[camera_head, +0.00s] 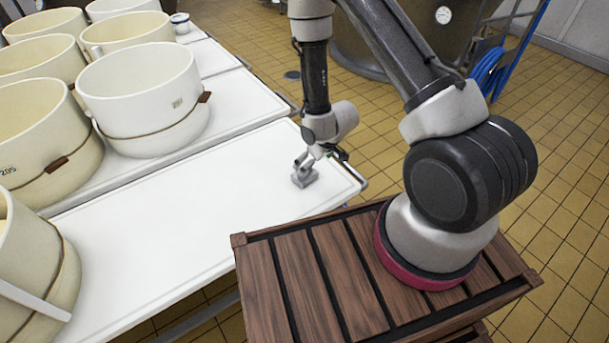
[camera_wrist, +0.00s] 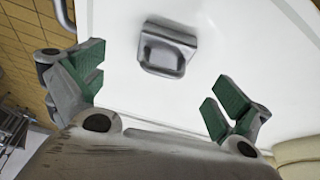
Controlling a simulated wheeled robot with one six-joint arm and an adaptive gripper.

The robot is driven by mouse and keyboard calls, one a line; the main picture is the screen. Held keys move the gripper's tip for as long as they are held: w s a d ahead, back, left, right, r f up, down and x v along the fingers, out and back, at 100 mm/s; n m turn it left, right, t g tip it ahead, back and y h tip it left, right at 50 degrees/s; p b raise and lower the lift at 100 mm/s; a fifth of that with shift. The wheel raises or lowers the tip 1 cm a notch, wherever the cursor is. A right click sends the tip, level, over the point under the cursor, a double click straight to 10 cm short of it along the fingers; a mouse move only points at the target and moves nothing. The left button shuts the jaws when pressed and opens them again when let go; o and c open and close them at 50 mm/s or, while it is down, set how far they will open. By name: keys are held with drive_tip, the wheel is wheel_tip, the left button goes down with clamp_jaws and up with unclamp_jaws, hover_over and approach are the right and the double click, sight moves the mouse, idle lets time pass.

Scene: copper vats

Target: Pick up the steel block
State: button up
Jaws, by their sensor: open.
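The steel block (camera_head: 304,178) is a small grey metal piece on the white table, near its right end. In the wrist view the steel block (camera_wrist: 167,48) shows a wide plate and a loop-like raised part, lying flat on the white surface. My gripper (camera_head: 318,155) is just above and beside it in the head view, partly overlapping it. In the wrist view my gripper (camera_wrist: 158,88) has its green-padded fingers spread wide, with nothing between them. The block lies ahead of the fingertips, between their lines. I cannot tell the exact height gap.
The white table (camera_head: 190,235) is clear around the block. Several large cream moulds (camera_head: 145,100) stand to the left. A slatted wooden cart top (camera_head: 310,290) is at the front, under my arm. A copper vat (camera_head: 375,50) and a blue hose (camera_head: 487,75) are behind.

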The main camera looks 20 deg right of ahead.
drive_tip(key=x, duration=0.7)
drive_tip(key=shift+a+f, duration=0.1)
drive_tip(key=shift+a, duration=0.3)
drive_tip(key=c, duration=1.9)
drive_tip(key=shift+c, duration=0.9)
